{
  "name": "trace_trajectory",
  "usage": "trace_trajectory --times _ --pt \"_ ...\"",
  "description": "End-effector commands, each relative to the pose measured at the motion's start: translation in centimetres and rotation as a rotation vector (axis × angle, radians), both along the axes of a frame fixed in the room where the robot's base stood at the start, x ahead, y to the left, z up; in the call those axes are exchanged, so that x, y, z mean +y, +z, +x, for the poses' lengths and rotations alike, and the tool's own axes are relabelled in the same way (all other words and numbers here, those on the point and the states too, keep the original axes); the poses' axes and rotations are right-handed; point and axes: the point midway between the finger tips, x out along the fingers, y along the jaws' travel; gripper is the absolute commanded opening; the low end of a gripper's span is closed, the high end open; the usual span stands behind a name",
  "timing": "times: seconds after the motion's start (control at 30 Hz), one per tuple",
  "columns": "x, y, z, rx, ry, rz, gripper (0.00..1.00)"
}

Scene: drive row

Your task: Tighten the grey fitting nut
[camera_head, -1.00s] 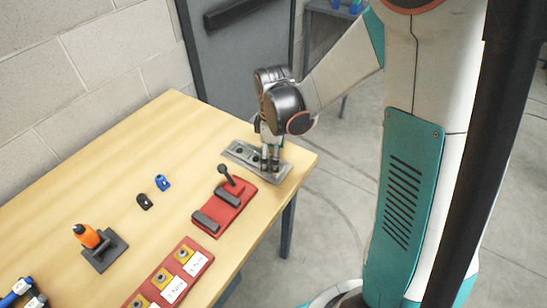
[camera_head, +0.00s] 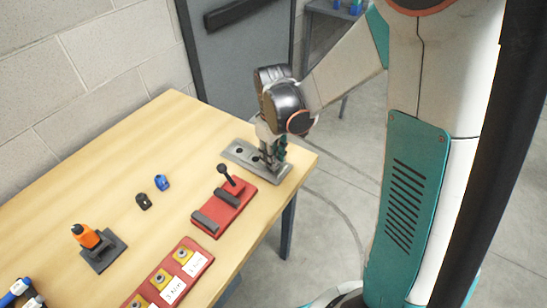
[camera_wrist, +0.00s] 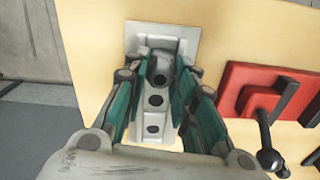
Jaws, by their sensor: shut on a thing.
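The grey fitting nut (camera_wrist: 160,69) sits on a grey metal plate (camera_wrist: 189,32) with dark round holes, near the far right corner of the wooden table. My gripper (camera_wrist: 162,62) points down over the plate and is shut on the nut, one finger on each side. In the head view, my gripper (camera_head: 270,161) stands at the right part of the plate (camera_head: 231,147), and its fingers hide the nut there. I cannot tell how far the nut is turned.
A red base with a black-knobbed lever (camera_head: 208,222) stands close to the plate. Nearer are a red board with yellow blocks (camera_head: 194,246), an orange-topped tool on a dark base (camera_head: 85,236), and small blue (camera_head: 162,182) and black (camera_head: 143,201) parts. The table's right edge is close to the plate.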

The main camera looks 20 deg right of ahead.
Motion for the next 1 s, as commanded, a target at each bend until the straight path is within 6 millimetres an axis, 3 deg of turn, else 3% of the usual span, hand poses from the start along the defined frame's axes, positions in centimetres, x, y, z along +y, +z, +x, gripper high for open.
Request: trace_trajectory --times 1.0 --pt "-0.02 -0.05 0.00 0.000 -1.308 -0.001 0.12"
